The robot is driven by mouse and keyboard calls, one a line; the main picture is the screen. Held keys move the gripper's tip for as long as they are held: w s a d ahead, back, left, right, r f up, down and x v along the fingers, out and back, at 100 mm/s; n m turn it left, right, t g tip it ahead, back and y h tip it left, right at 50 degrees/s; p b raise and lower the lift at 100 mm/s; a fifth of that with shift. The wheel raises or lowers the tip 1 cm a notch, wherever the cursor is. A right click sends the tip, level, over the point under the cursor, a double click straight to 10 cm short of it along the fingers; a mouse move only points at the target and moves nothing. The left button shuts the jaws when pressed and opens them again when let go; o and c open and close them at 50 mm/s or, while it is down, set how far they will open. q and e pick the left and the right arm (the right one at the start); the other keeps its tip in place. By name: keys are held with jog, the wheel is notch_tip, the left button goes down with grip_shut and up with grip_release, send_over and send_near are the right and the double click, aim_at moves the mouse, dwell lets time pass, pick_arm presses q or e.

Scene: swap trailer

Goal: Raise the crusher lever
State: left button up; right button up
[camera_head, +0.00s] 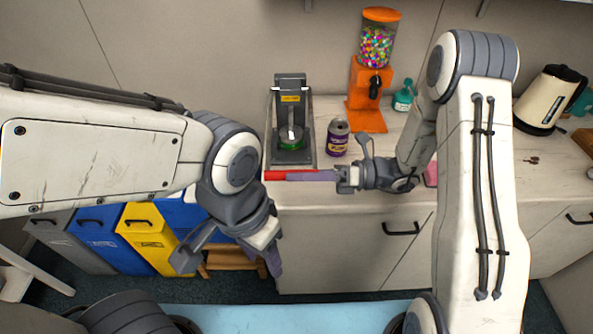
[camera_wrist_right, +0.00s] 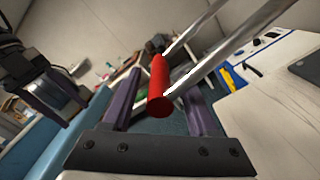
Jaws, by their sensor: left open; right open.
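The can crusher (camera_head: 291,100) stands on the counter, dark grey with a yellow label. Its red lever handle (camera_head: 275,175) lies low and level across the counter's front edge; its silver rods show in the right wrist view. A green can (camera_head: 291,143) sits inside the crusher. My right gripper (camera_head: 300,176) is open at the handle. In the right wrist view the red handle (camera_wrist_right: 159,88) appears between its purple fingers; I cannot tell whether they touch it. My left gripper (camera_head: 228,264) is open and empty, hanging low in front of the bins, away from the crusher.
A purple can (camera_head: 338,138) stands just right of the crusher. An orange candy dispenser (camera_head: 367,95), a teal bottle (camera_head: 404,96) and a kettle (camera_head: 549,98) stand farther right. Blue and yellow bins (camera_head: 150,240) and a wooden stool (camera_head: 228,258) are below left.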

jog(key=shift+a, duration=0.45)
grip_shut()
dwell(1.1)
